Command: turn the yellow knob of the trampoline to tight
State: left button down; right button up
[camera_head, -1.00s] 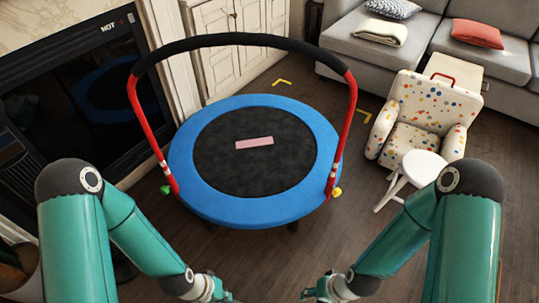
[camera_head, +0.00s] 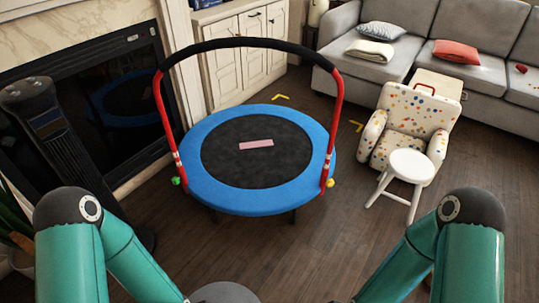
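The trampoline (camera_head: 205,192) stands ahead of me, with a blue rim, a black mat and a red handlebar with a black padded top. The yellow knob (camera_head: 330,183) is at the foot of the handlebar's right post. A green knob (camera_head: 176,181) is at the foot of the left post. The knob's setting is too small to read. My two teal arms reach in from the bottom left and bottom right, well short of the trampoline. Both grippers are below the picture's lower edge and hidden.
A pink strip (camera_head: 256,143) lies on the mat. A white stool (camera_head: 408,164) and a dotted armchair (camera_head: 410,124) stand right of the trampoline, before a grey sofa (camera_head: 450,65). A fireplace (camera_head: 130,100) and a dark tower-shaped thing (camera_head: 62,140) are at left. The wooden floor (camera_head: 300,250) in front is clear.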

aim_at(329, 183)
jog(key=u, duration=0.15)
jog(key=i, duration=0.85)
jog(key=z, duration=0.05)
